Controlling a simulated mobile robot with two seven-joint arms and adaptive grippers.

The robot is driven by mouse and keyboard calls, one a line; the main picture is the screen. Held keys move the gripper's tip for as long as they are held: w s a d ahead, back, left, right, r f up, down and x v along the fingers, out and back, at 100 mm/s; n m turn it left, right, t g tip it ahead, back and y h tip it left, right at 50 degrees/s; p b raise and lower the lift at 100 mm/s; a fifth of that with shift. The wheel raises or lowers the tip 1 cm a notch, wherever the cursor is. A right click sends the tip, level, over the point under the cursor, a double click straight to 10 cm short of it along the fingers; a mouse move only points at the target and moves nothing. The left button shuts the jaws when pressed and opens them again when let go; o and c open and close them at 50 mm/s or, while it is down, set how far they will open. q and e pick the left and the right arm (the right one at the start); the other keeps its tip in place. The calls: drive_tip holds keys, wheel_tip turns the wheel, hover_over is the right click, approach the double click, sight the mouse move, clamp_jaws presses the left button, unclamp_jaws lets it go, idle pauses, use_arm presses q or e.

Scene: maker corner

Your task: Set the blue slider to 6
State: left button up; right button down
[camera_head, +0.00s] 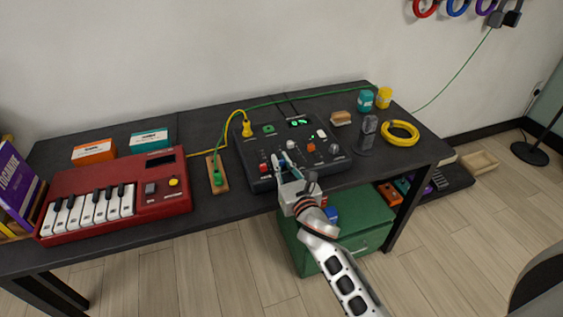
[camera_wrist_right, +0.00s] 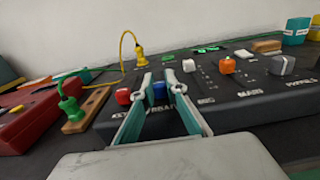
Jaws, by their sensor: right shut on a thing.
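The dark control panel (camera_head: 262,184) stands on the black table, with several sliders on its top. The blue slider (camera_wrist_right: 159,91) shows in the right wrist view between the two fingertips of my right gripper (camera_wrist_right: 160,82). In the head view my right gripper (camera_head: 284,160) reaches over the front of the panel and mostly hides the blue slider. The right gripper is shut on the blue slider. The red slider (camera_wrist_right: 123,96) is just left of it. The scale numbers are too small to read. My left gripper is not in view.
A white slider (camera_wrist_right: 189,66) and an orange slider (camera_wrist_right: 227,66) are right of the gripper. A yellow plug (camera_head: 246,129) stands at the panel's left back, with a cable. A red keyboard (camera_head: 120,185) is on the left. A grey handheld device (camera_head: 368,130) stands right of the panel.

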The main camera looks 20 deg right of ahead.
sight(276, 151)
drive_tip(key=w, duration=0.4)
drive_tip(key=shift+w+a+b, duration=0.1)
drive_tip(key=shift+w+b, duration=0.15)
drive_tip(key=shift+b, duration=0.15)
drive_tip(key=shift+w, duration=0.45)
drive_tip(key=c, duration=2)
unclamp_jaws()
drive_tip(key=shift+s, duration=0.2)
drive_tip(key=s, duration=1.1)
drive_tip(key=shift+s+d, duration=0.25)
drive_tip(key=shift+s, duration=0.1)
